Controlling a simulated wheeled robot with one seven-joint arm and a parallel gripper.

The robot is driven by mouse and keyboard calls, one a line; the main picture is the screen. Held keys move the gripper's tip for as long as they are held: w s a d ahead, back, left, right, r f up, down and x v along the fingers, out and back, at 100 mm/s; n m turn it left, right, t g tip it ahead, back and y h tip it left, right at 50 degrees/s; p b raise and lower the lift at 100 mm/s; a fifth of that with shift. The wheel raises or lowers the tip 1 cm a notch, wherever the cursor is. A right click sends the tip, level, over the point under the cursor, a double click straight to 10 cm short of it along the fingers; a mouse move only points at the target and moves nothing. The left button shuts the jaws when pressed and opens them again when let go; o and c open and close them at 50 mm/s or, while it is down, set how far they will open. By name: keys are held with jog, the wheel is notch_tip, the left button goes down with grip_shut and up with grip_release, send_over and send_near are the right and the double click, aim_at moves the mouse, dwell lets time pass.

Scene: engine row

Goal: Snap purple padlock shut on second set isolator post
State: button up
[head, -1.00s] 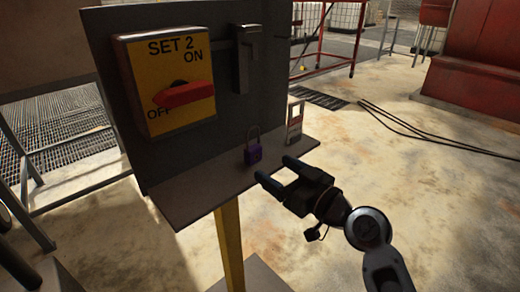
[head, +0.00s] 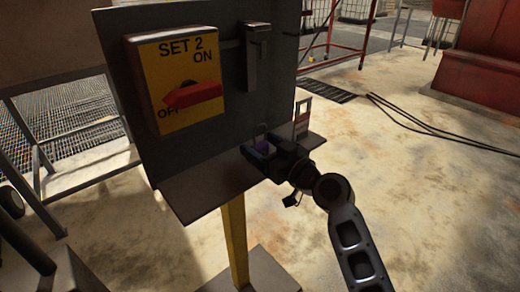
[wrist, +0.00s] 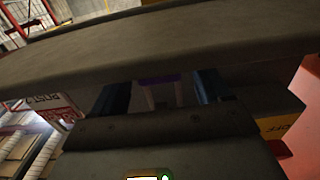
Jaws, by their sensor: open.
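The purple padlock (head: 262,146) stands on the shelf (head: 195,190) below the panel, its shackle upward. My gripper (head: 260,151) is open at the padlock, with a finger on either side of it. In the wrist view the purple body (wrist: 160,79) shows between the two dark fingers; contact is not clear. The yellow SET 2 isolator (head: 175,75) has a red handle (head: 193,95), lying roughly level with its tip near OFF. A grey metal fitting (head: 257,58) is on the panel to its right; I cannot tell whether it is the post.
The grey panel (head: 215,125) rises behind the shelf. A yellow leg (head: 233,240) holds up the stand. Open floor lies to the right, with black cables (head: 430,128).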

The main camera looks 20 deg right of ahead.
aim_at(263, 146)
jog(key=c, duration=1.1)
jog(key=shift+r, duration=0.15)
jog(key=shift+c, duration=0.2)
jog(key=shift+r, duration=0.65)
notch_tip(263, 146, up, 3)
jog(key=shift+d+r, duration=0.1)
jog(key=s+d+r+b, duration=0.1)
jog(key=s+d+r, duration=0.5)
jog(key=d, duration=0.3)
jog(key=shift+s+r, duration=0.15)
jog(key=shift+s, duration=0.55)
